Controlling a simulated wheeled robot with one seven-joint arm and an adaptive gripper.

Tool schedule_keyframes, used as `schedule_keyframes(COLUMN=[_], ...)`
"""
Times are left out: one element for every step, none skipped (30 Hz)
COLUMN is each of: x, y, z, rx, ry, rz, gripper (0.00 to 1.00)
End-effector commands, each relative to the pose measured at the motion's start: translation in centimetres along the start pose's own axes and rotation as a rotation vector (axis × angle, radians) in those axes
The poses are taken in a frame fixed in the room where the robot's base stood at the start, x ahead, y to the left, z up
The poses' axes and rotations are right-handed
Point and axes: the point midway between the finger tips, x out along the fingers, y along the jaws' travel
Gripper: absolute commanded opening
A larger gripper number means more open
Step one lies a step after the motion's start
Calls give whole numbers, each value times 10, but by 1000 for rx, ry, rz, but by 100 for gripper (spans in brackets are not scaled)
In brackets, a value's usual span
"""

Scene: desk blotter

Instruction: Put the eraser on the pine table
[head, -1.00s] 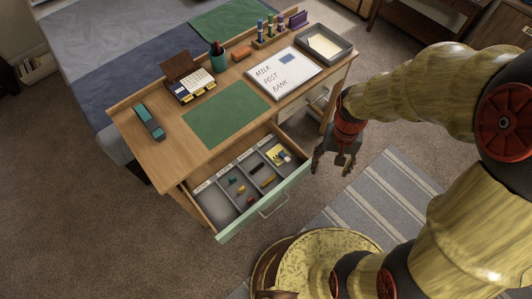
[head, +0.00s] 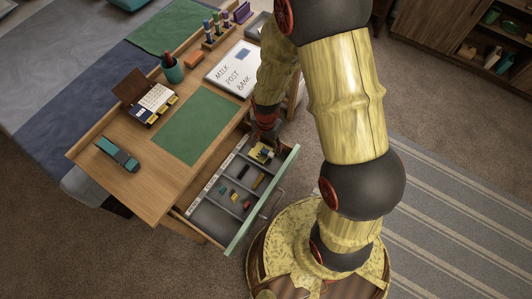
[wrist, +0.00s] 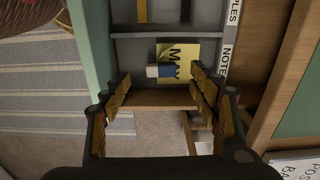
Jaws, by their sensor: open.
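In the wrist view, a small eraser (wrist: 165,70) with a white end and a dark blue sleeve lies on a yellow note (wrist: 183,52) in a compartment of the open drawer. My gripper (wrist: 161,84) is open above that compartment, one finger on each side of the eraser, with nothing held. In the head view, my gripper (head: 265,132) is over the drawer's far end and the arm partly covers it. The pine table looks to be the light wooden desk (head: 97,133), whose open drawer (head: 205,217) holds the eraser.
On the desk lie a green blotter (head: 195,126), a whiteboard (head: 232,70), a teal stapler (head: 118,154), a calendar (head: 154,103) and a pen cup (head: 172,70). Bare wood shows left of the blotter. Other drawer compartments hold several small items.

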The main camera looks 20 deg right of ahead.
Motion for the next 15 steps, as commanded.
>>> schedule_keyframes(x=[9, 12, 14, 16, 17, 20, 22, 26, 31, 36, 40, 46, 50, 55, 60], y=[1, 1, 1, 0, 0, 0, 0, 0, -1, -1, -1, -2, -2, -1, -1], z=[0, 0, 0, 0, 0, 0, 0, 0, -1, -1, -1, -2, -2, -1, -2], rx=[0, -1, -1, -1, -1, -1, -2, -2, -2, -2, -2, -2, -2, -2, -2], ry=[-2, -2, -2, -1, -1, -1, -1, -1, -2, -2, -2, -2, -2, -3, -3], rz=[2, 2, 2, 2, 2, 1, 1, 2, 2, 2, 2, 2, 3, 4, 4], gripper=[61, 61, 61, 61, 61, 61, 61, 61, 61, 61, 61, 61, 61, 61, 61])
